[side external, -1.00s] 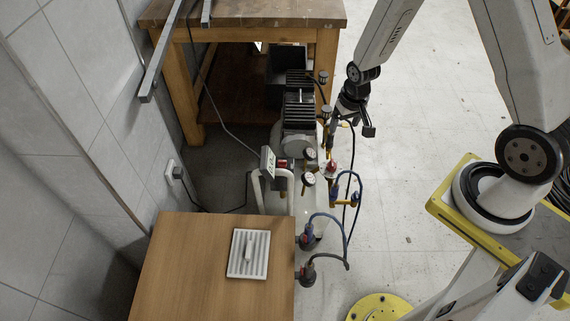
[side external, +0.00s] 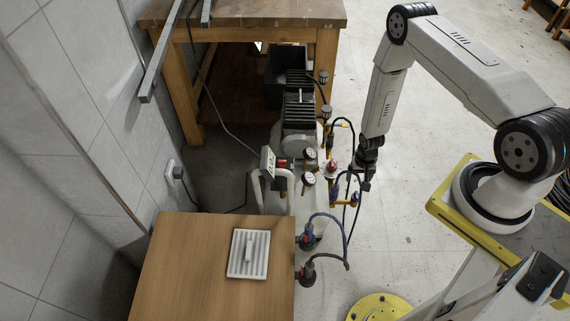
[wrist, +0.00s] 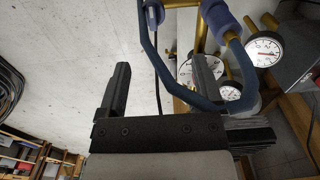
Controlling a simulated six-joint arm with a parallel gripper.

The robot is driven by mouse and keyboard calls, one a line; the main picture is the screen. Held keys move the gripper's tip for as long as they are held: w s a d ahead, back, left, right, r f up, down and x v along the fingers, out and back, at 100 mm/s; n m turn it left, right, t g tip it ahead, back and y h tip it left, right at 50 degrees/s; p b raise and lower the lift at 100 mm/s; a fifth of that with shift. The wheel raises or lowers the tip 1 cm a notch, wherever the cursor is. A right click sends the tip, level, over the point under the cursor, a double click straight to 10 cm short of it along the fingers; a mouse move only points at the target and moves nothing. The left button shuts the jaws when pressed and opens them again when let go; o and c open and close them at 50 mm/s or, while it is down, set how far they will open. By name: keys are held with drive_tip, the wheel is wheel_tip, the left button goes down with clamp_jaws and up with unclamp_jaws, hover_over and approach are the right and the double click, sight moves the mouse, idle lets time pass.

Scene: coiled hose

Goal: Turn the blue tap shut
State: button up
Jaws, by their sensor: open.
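My gripper (side external: 366,184) points down just right of the compressor's fittings, its jaws apart and empty. In the wrist view its two dark fingers (wrist: 160,66) stand apart, the right one overlapping the hose and gauges behind. Two small blue parts sit on brass pipework: one at left (side external: 334,187), one at right (side external: 354,198), close to the gripper. Blue parts also show at the top of the wrist view, one at left (wrist: 155,12) and one at right (wrist: 219,14). I cannot tell which is the tap's handle, or how it is turned. No contact is clear.
A blue hose (wrist: 163,67) loops near the fingers. Round gauges (side external: 309,179) and a red-topped fitting (side external: 331,168) are left of the gripper. Hoses (side external: 346,235) hang below. A wooden table (side external: 190,260) stands at lower left.

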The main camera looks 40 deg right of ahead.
sight(357, 194)
drive_tip(key=shift+s+f, duration=0.3)
drive_tip(key=shift+f, duration=0.2)
drive_tip(key=shift+s+f, duration=0.3)
drive_tip(key=shift+f, duration=0.2)
drive_tip(key=shift+f, duration=0.2)
drive_tip(key=shift+f, duration=3.7)
clamp_jaws()
